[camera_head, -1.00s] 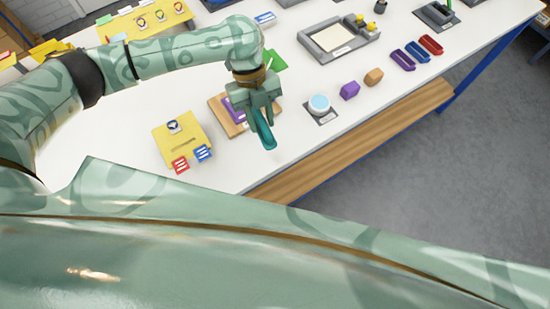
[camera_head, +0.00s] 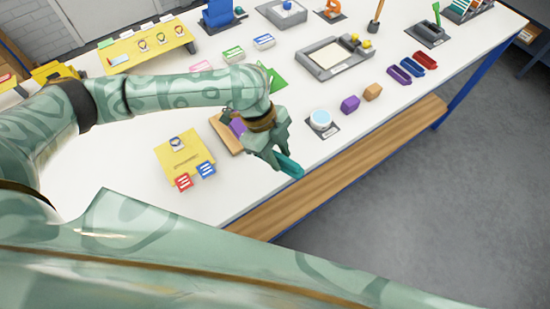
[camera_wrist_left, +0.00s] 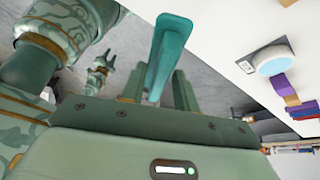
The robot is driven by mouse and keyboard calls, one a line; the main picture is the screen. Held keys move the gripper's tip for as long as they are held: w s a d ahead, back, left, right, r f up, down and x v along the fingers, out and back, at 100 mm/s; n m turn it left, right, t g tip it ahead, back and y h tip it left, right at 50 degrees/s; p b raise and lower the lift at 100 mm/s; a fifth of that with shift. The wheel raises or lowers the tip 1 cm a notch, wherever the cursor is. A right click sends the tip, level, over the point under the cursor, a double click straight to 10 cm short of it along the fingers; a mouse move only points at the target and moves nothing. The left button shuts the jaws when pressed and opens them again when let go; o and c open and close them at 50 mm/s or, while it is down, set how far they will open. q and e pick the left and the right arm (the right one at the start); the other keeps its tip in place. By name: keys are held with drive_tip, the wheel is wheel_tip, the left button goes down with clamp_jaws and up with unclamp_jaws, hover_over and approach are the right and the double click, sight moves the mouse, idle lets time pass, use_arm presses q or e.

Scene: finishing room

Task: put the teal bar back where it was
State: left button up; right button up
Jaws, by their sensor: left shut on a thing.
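My left gripper (camera_head: 277,152) is shut on the teal bar (camera_head: 291,168), which sticks out past its fingers near the table's front edge. In the left wrist view the teal bar (camera_wrist_left: 168,52) stands up between the fingers, clear of the table. A wooden board (camera_head: 225,136) with a purple thing (camera_head: 238,126) on it lies behind the gripper, partly hidden by my left arm. A distant gripper-like part, probably my right gripper (camera_wrist_left: 104,62), shows small in the left wrist view; its jaw state is unclear.
A round white-and-blue item (camera_head: 320,118), a purple block (camera_head: 350,104) and an orange-brown block (camera_head: 372,92) stand along the front edge. Purple, blue and red bars (camera_head: 425,60) lie farther right. A yellow board (camera_head: 180,158) with red and blue tags lies left.

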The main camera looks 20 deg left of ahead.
sight(275, 152)
use_arm(q)
drive_tip(key=w+f, duration=0.1)
drive_tip(key=w+a+f+b, duration=0.1)
drive_tip(key=f, duration=0.1)
drive_tip(key=w+a+f, duration=0.1)
drive_tip(key=f, duration=0.1)
drive_tip(key=shift+w+f, duration=0.25)
drive_tip(key=shift+w, duration=0.05)
wheel_tip(275, 152, down, 3)
drive_tip(key=shift+f+b, duration=0.1)
drive_tip(key=shift+b, duration=0.45)
drive_tip(key=o, duration=0.9)
drive_tip(key=p+v, duration=0.2)
drive_tip(key=v, duration=1)
drive_tip(key=shift+a, duration=0.1)
